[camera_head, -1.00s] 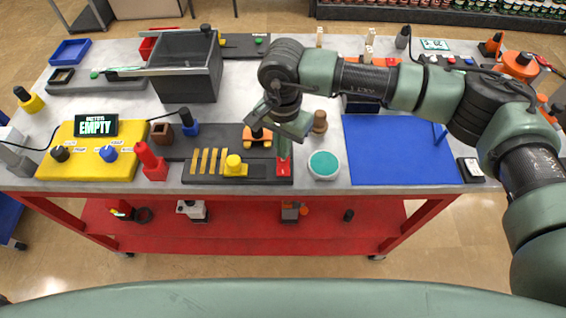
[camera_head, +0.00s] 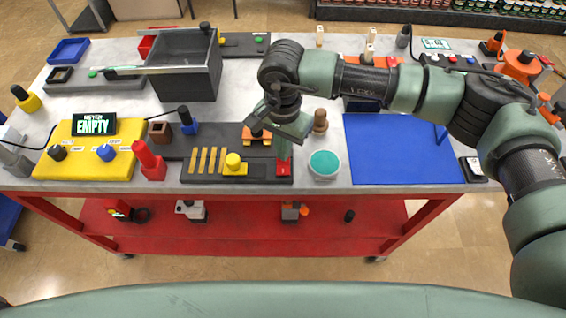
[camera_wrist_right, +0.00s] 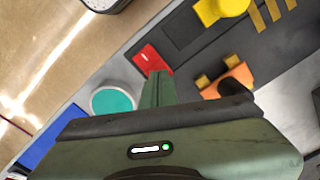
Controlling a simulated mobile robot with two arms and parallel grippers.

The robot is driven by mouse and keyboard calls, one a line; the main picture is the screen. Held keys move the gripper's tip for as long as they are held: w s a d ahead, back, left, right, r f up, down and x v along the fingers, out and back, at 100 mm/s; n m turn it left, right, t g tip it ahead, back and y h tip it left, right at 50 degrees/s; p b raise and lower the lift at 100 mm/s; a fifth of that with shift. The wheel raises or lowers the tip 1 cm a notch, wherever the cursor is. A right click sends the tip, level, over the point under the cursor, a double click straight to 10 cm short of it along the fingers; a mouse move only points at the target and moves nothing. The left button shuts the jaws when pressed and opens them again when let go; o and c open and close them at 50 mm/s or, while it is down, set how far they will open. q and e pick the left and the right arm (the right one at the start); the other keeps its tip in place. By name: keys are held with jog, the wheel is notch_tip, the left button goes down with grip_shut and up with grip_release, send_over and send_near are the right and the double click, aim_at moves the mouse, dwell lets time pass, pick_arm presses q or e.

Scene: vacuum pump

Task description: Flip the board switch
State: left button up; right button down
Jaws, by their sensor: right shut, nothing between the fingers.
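The dark board (camera_head: 207,177) lies at the table's front edge, with several yellow bars and a yellow knob (camera_head: 235,165) on it. A red switch (camera_head: 284,170) sits at its right end. The switch also shows in the right wrist view (camera_wrist_right: 152,57). My right gripper (camera_head: 284,153) is shut and empty, pointing down at the red switch. In the right wrist view its fingertips (camera_wrist_right: 157,76) are right at the switch's edge. I cannot tell whether they touch it, and they partly hide it. My left gripper is not in view.
A yellow box (camera_head: 77,158) with an "EMPTY" display and a red post (camera_head: 149,160) stand left.

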jog(key=shift+f+b, duration=0.4)
jog(key=shift+r+p, duration=0.9)
jog(key=shift+r, duration=2.65)
jog(key=shift+f, duration=0.1)
